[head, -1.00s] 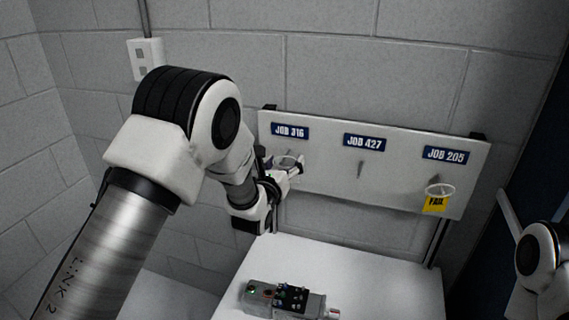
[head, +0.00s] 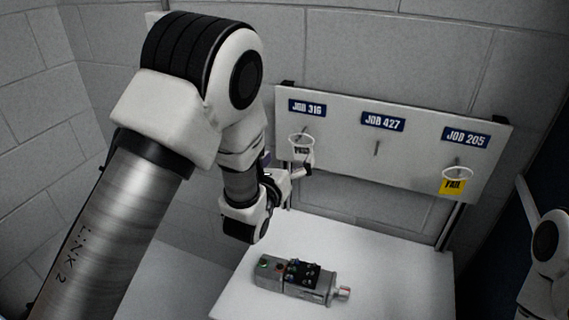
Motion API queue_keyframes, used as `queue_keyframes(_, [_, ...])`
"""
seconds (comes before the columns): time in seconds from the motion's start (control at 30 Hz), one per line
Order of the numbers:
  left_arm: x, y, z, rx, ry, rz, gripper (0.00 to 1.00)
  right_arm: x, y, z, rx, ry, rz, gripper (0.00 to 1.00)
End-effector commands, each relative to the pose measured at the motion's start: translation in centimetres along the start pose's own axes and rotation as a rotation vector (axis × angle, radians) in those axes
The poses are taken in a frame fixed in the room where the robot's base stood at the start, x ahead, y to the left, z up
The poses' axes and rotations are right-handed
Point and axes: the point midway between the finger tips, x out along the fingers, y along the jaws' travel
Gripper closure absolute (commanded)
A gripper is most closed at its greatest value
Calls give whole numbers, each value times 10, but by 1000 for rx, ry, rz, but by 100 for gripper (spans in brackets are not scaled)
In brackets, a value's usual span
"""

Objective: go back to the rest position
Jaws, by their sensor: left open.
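My left gripper (head: 293,174) is open near the lower left part of the board, just below the JOB 316 label (head: 307,107). A white ring with a tag (head: 301,143) hangs at the peg under that label, just above the fingers. I cannot tell whether the fingers touch it. My left arm comes in from the left and hides part of the wall. Only part of my right arm shows at the right edge, and its gripper is out of view.
The white board (head: 420,165) also has a bare peg under JOB 427 (head: 383,122). A white ring with a yellow FAIL tag (head: 453,186) hangs under JOB 205. A grey servo motor (head: 300,281) lies on the white table (head: 400,278), otherwise clear.

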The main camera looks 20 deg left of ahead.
Motion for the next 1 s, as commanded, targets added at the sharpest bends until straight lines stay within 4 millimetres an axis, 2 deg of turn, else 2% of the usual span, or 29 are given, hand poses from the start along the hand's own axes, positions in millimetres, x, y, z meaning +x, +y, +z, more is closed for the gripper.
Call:
queue_keyframes(0.03, [-10, 0, 0, 1, 2, 1, 0, 0, 0, 0, 0, 0, 0, 14])
queue_keyframes(0.13, [-24, 0, 0, 1, 1, 1, 0, 0, 0, 0, 0, 0, 0, 14])
queue_keyframes(0.37, [-32, 1, -4, 0, 14, 4, 0, -4, 0, 0, 0, 0, 0, 14])
queue_keyframes(0.47, [-40, 12, -28, -15, 91, 34, 0, -22, 0, 0, 0, 0, 0, 14])
queue_keyframes(0.53, [-58, 28, -59, -33, 187, 74, 0, -38, 0, 0, 0, 0, 0, 14])
queue_keyframes(0.6, [-84, 44, -97, -74, 317, 128, 0, -52, 0, 0, 0, 0, 0, 14])
queue_keyframes(0.67, [-112, 57, -131, -201, 438, 200, 0, -62, 0, 0, 0, 0, 0, 14])
queue_keyframes(0.7, [-134, 65, -152, -320, 516, 269, 0, -68, 0, 0, 0, 0, 0, 14])
queue_keyframes(0.8, [-192, 80, -196, -664, 665, 499, 0, -79, -1, 0, 0, 0, 0, 14])
queue_keyframes(0.9, [-247, 88, -225, -1006, 730, 784, 0, -87, -1, 0, 0, 0, 0, 14])
queue_keyframes(1.0, [-296, 91, -242, -1328, 697, 1112, 0, -91, -1, 0, 0, 0, 0, 14])
